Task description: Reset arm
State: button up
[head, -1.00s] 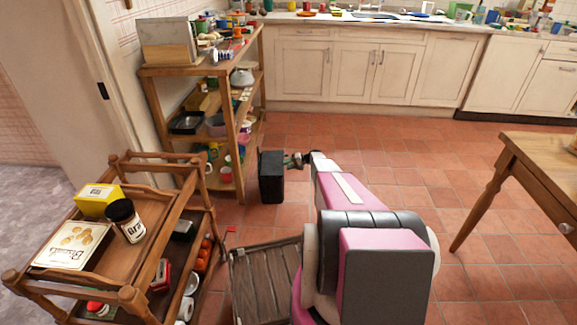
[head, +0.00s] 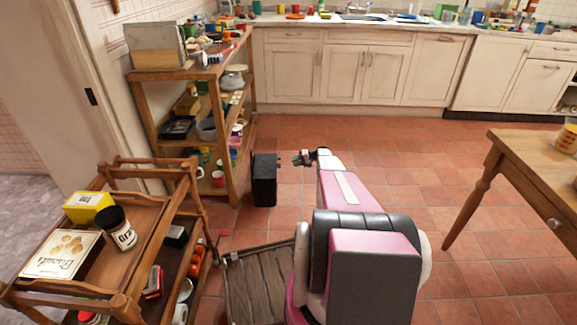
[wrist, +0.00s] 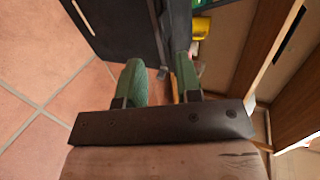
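My gripper (head: 302,158) is at the end of my pink and grey arm, held out low over the tiled floor in the head view. In the wrist view its two green-padded fingers (wrist: 160,72) stand apart with a gap between them. I see nothing held in the gap. A black box (head: 264,181) stands just left of the gripper in the head view, with a small space between them. A dark panel (wrist: 118,22), probably the same box, lies beyond the fingertips in the wrist view.
A wooden shelf unit (head: 230,160) with crockery stands behind the box. A wooden trolley (head: 150,232) with biscuit and tea packs is at left, a wooden crate (head: 262,285) beside my arm. A table (head: 540,165) is at right. Tiled floor (head: 400,150) ahead is clear.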

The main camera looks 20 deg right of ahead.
jog(key=shift+s+d+r, duration=0.1)
jog(key=shift+d+r, duration=0.05)
jog(key=shift+d, duration=0.2)
jog(key=s+a+r+g+h, duration=0.1)
jog(key=s+a+r+h, duration=0.1)
jog(key=s+a+r, duration=0.5)
jog(key=s+a+r+n+g+h, duration=0.1)
jog(key=s+a+r+g+h, duration=0.15)
jog(key=s+a, duration=0.55)
jog(key=s+a+r+h, duration=0.2)
jog(key=s+a+r, duration=0.3)
jog(key=s, duration=0.5)
jog(key=s+a+r+h, duration=0.1)
jog(key=s+r+h, duration=0.1)
jog(key=s+r, duration=0.3)
jog(key=s+a+r+n+h, duration=0.1)
jog(key=s+r, duration=0.4)
jog(key=s, duration=0.6)
jog(key=s+a+r+h, duration=0.3)
jog(key=s+r+h, duration=0.1)
jog(key=s, duration=0.5)
jog(key=shift+r+n, duration=0.4)
jog(key=shift+r, duration=0.05)
